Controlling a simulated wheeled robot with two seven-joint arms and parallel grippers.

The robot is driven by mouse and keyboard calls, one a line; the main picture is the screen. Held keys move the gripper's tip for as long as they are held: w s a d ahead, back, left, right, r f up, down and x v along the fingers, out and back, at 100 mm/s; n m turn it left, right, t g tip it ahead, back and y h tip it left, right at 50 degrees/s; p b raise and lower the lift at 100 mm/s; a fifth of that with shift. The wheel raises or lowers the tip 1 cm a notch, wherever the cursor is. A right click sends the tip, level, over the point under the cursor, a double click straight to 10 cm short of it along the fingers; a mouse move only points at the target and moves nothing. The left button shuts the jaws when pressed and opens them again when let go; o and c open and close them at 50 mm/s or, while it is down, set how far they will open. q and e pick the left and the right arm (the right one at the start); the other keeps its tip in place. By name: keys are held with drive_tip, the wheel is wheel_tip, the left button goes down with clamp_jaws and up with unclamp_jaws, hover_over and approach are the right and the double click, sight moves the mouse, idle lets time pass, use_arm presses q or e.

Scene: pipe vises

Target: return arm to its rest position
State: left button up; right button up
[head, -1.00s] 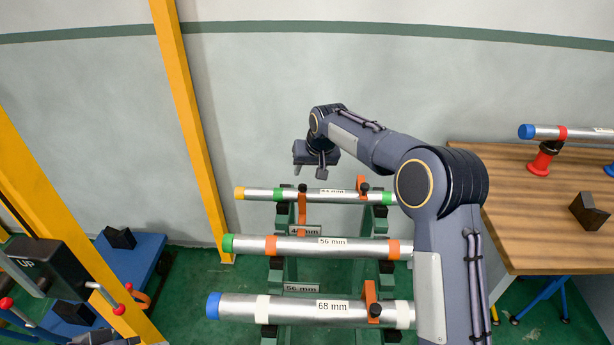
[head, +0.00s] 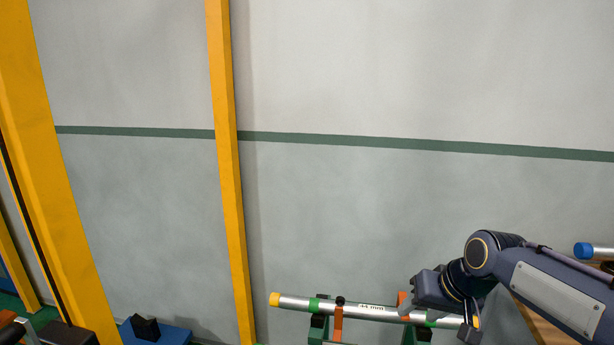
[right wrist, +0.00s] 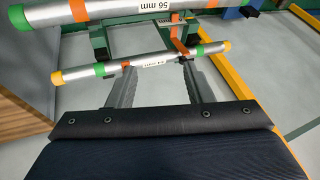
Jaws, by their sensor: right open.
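My right gripper (head: 437,314) is open and empty. In the head view it overlaps the right part of the 44 mm pipe (head: 365,310), a silver pipe with a yellow end and green bands, lying in a green stand (head: 318,328). In the right wrist view the two grey fingers (right wrist: 158,68) are spread apart. The 44 mm pipe (right wrist: 157,63) runs across just past their tips, and I cannot tell how wide the gap is. My right arm comes in from the lower right. My left gripper is not in view.
The 56 mm pipe (right wrist: 112,9) lies parallel to the 44 mm one. A blue-ended pipe (head: 585,250) is at the far right by a wooden table (head: 532,318). A yellow post (head: 229,150) stands left of the stand. The wall fills the upper view.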

drive_tip(key=s+f, duration=0.3)
drive_tip(key=s, duration=0.9)
drive_tip(key=s+a+f, duration=0.1)
drive_tip(key=s+f, duration=0.2)
drive_tip(key=s, duration=0.9)
drive_tip(key=shift+s+f+m+t+y, duration=0.2)
drive_tip(key=shift+s+m+t+y, duration=0.1)
drive_tip(key=shift+y, duration=0.1)
